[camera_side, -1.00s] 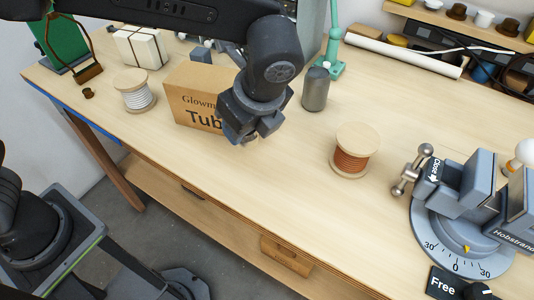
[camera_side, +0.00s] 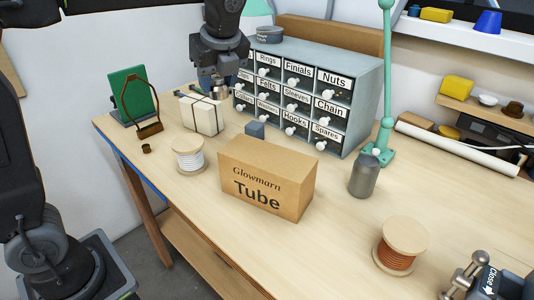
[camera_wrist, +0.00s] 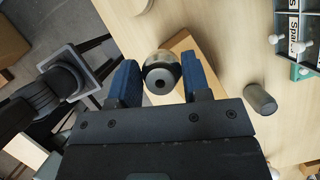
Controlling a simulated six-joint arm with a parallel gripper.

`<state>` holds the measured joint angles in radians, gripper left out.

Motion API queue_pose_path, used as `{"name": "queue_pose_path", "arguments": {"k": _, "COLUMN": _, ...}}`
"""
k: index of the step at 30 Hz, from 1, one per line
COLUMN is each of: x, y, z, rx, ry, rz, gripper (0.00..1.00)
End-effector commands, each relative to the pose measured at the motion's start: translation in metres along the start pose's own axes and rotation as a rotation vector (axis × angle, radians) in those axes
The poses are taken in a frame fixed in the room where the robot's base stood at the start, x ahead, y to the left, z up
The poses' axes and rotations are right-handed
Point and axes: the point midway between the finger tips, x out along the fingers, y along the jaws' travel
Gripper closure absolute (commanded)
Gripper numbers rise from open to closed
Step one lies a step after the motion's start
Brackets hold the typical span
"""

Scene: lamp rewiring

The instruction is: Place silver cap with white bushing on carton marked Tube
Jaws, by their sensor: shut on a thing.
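I cannot make out a white bushing. The brown carton marked Tube (camera_side: 258,196) stands upright on the bench. In the wrist view the carton (camera_wrist: 184,44) is partly hidden behind the cap and fingers. My gripper (camera_side: 219,80) is well above the bench, apart from the carton.
A grey drawer cabinet (camera_side: 360,90) stands behind the carton. A tied white parcel (camera_side: 202,115), a white-thread spool (camera_side: 189,157) and a small blue-grey block (camera_side: 255,130) are nearby. A grey cylinder (camera_side: 363,176) and a green lamp arm (camera_side: 386,70) stand right.

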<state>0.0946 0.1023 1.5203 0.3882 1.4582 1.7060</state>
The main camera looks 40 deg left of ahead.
Motion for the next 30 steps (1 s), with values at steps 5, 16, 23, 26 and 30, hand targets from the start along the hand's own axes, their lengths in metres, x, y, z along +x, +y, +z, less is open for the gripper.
{"name": "queue_pose_path", "arguments": {"k": 5, "x": 0.004, "y": -0.007, "z": -0.014, "rx": 0.007, "ry": -0.001, "rz": 0.001, "gripper": 0.83}}
{"name": "queue_pose_path", "arguments": {"k": 16, "x": 0.021, "y": -0.045, "z": -0.095, "rx": 0.006, "ry": -0.001, "rz": 0.0, "gripper": 0.83}}
{"name": "queue_pose_path", "arguments": {"k": 23, "x": 0.026, "y": -0.055, "z": -0.115, "rx": 0.001, "ry": -0.001, "rz": 0.0, "gripper": 0.83}}
{"name": "queue_pose_path", "arguments": {"k": 26, "x": 0.036, "y": -0.055, "z": -0.119, "rx": 0.002, "ry": -0.002, "rz": 0.003, "gripper": 0.83}}
{"name": "queue_pose_path", "arguments": {"k": 30, "x": 0.055, "y": -0.055, "z": -0.127, "rx": 0.001, "ry": -0.001, "rz": 0.002, "gripper": 0.83}}
